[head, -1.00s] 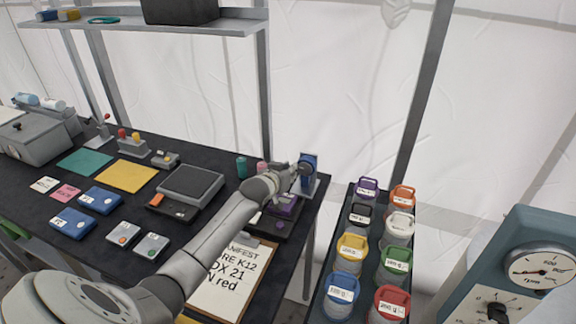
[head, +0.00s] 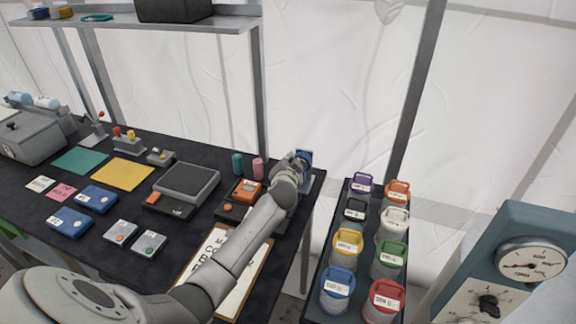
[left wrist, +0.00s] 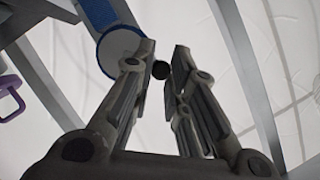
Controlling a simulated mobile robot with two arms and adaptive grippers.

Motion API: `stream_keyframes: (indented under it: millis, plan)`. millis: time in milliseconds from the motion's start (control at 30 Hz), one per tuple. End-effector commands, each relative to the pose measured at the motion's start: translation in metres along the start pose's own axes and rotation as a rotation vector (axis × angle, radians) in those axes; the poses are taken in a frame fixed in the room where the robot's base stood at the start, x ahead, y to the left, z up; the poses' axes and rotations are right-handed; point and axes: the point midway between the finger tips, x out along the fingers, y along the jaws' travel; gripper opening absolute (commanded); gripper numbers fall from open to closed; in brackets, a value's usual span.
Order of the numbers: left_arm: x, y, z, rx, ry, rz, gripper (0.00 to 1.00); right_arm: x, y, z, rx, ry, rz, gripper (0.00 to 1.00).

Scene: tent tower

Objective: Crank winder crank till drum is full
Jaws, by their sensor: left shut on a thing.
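The winder (head: 306,156) stands at the right end of the black table in the head view, with a blue upright part showing. My left gripper (head: 299,162) is at it and covers much of it. In the left wrist view a blue-rimmed drum with a pale face (left wrist: 118,48) is beside the left finger. A small dark round crank knob (left wrist: 160,70) sits between the fingers of my left gripper (left wrist: 162,58), which is shut on it. The crank arm and how full the drum is cannot be made out. My right gripper is not in view.
Right of the table, a narrow stand holds several coloured lidded jars, including a purple one (head: 361,184). A teal machine with a dial (head: 531,259) stands at the far right. An orange-topped device (head: 245,192) and a clipboard (head: 240,268) lie near my left arm.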

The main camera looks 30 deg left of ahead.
Motion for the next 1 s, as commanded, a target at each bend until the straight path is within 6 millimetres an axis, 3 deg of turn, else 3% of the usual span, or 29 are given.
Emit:
stream_keyframes:
  millis: [667, 700, 833, 1000]
  plan:
    - [-0.001, 0.0016, -0.0021, 0.053, 0.0, -0.021, 0.0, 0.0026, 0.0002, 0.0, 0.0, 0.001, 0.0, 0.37]
    - [-0.001, 0.0016, -0.0021, 0.053, 0.0, -0.021, 0.2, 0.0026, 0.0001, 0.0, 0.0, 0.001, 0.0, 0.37]
    - [-0.001, 0.0015, -0.0021, 0.053, 0.0, -0.021, 0.37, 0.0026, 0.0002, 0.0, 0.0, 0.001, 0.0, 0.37]
    - [-0.0009, 0.0014, -0.0021, 0.053, 0.0, -0.021, 0.37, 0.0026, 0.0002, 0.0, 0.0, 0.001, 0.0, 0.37]
